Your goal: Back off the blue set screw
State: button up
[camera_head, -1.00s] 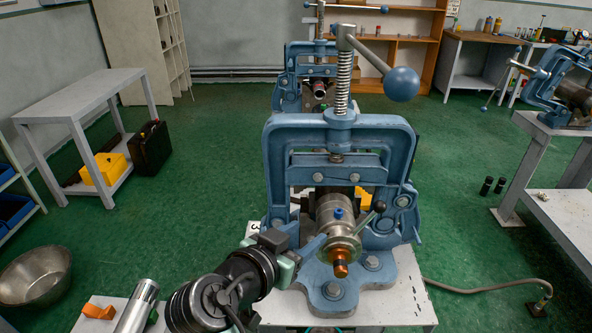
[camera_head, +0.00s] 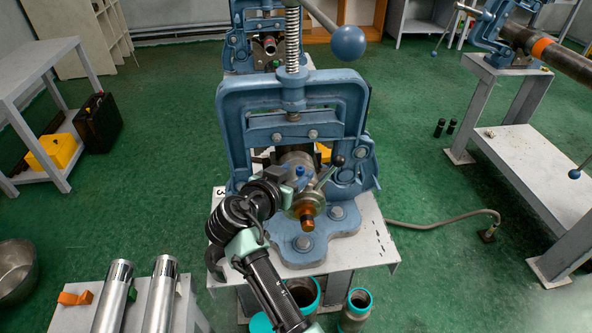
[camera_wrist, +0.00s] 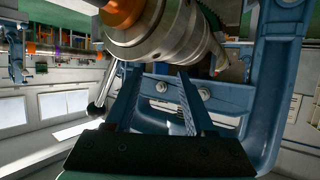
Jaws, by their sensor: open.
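The small blue set screw (camera_head: 300,171) stands on top of the round steel fitting (camera_head: 309,193) clamped in the blue pipe vise (camera_head: 232,130). A copper-coloured end (camera_head: 307,217) sticks out of the fitting's front. My gripper (camera_head: 291,183) is just left of the fitting, close to the set screw, with its tips partly lost against it in the head view.
A black-knobbed lever (camera_head: 337,160) sits right of the fitting, and the vise's ball handle (camera_head: 348,43) hangs above. Teal-rimmed pipes (camera_head: 359,300) stand at the front. Steel cylinders (camera_head: 160,290) lie at lower left. Green floor (camera_head: 420,165) is open at right.

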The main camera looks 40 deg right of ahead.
jog(key=shift+w+d+f, duration=0.15)
jog(key=shift+d, duration=0.25)
grip_shut()
jog(key=shift+n+t+y+p, duration=0.5)
jog(key=shift+n+t, duration=0.1)
jog(key=shift+t, duration=0.1)
jog(key=shift+s+n+t+y+p, duration=0.2)
jog(key=shift+n+t+y+p, duration=0.15)
jog(key=shift+n, duration=0.25)
dwell(1.1)
grip_release()
